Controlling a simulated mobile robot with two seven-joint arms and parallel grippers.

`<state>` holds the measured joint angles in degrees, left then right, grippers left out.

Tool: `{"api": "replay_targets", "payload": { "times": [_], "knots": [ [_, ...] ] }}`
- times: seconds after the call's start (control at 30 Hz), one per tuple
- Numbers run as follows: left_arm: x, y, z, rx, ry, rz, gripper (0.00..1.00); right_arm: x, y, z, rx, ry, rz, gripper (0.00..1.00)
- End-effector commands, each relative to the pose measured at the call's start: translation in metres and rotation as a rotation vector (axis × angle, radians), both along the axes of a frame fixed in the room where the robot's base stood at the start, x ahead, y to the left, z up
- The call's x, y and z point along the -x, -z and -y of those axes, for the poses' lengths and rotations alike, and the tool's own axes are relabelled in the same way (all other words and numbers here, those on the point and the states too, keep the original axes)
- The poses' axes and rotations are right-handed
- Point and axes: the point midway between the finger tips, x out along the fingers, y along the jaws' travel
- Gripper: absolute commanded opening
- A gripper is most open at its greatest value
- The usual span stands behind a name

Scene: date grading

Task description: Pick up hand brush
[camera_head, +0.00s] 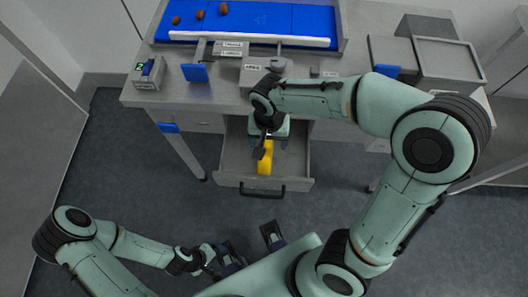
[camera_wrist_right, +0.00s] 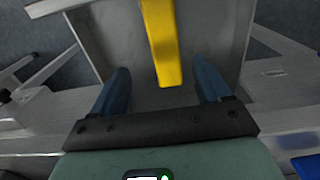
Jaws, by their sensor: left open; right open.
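The hand brush (camera_head: 265,160) shows as a yellow bar lying in the open drawer (camera_head: 230,170). It also shows in the right wrist view (camera_wrist_right: 161,40), where its near end points toward my gripper; no bristles can be made out. My right gripper (camera_wrist_right: 161,72) is open and empty. Its two blue-grey fingers stand on either side of the yellow end in that view, apart from it. In the head view the right gripper (camera_head: 268,146) is over the drawer and hides part of the brush. My left gripper (camera_head: 250,247) is open and empty at the bottom, away from the drawer.
The drawer's front with a dark handle (camera_head: 262,190) sticks out from the workbench (camera_head: 215,100). On the bench are a blue belt (camera_head: 270,18) with several dates, a small meter (camera_head: 149,72) and grey bins (camera_head: 445,60). The floor before the drawer is clear.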

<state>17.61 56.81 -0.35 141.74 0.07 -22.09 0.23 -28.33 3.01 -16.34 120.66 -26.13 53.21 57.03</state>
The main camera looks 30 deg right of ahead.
Motion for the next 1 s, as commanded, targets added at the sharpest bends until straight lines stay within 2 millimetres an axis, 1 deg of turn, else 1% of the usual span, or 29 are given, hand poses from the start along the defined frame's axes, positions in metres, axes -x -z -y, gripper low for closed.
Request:
{"api": "replay_targets", "payload": {
  "times": [0.03,0.1,0.2,0.37,0.6,0.67,0.77,0.97,1.0],
  "knots": [
    [0.001,0.003,0.0,0.0,-0.001,-0.001,0.77,0.001,0.013,0.0,0.002,-0.001,-0.005,0.77],
    [0.002,0.005,0.0,0.0,0.0,-0.002,0.77,0.0,0.024,0.0,0.002,0.0,-0.004,0.77],
    [0.002,0.007,0.0,0.0,0.0,-0.002,0.77,0.0,0.034,0.0,0.002,-0.001,-0.001,0.77],
    [0.002,0.008,0.0,0.0,0.0,-0.002,0.77,-0.001,0.043,-0.001,0.001,-0.001,-0.001,0.77],
    [0.003,0.014,0.0,0.0,0.0,-0.003,0.77,-0.007,0.079,-0.004,0.002,0.0,-0.003,0.77],
    [0.003,0.015,0.0,0.0,0.0,-0.004,0.77,-0.006,0.085,-0.003,0.002,0.0,-0.003,0.77],
    [0.004,0.015,0.0,0.0,0.0,-0.004,0.77,-0.007,0.09,-0.003,0.0,0.001,-0.001,0.77],
    [0.004,0.015,0.0,0.0,0.0,-0.004,0.77,-0.007,0.09,-0.003,0.0,0.0,0.0,0.77],
    [0.004,0.015,0.0,0.0,0.0,-0.004,0.77,-0.007,0.09,-0.003,0.001,0.0,0.001,0.7]
  ]
}}
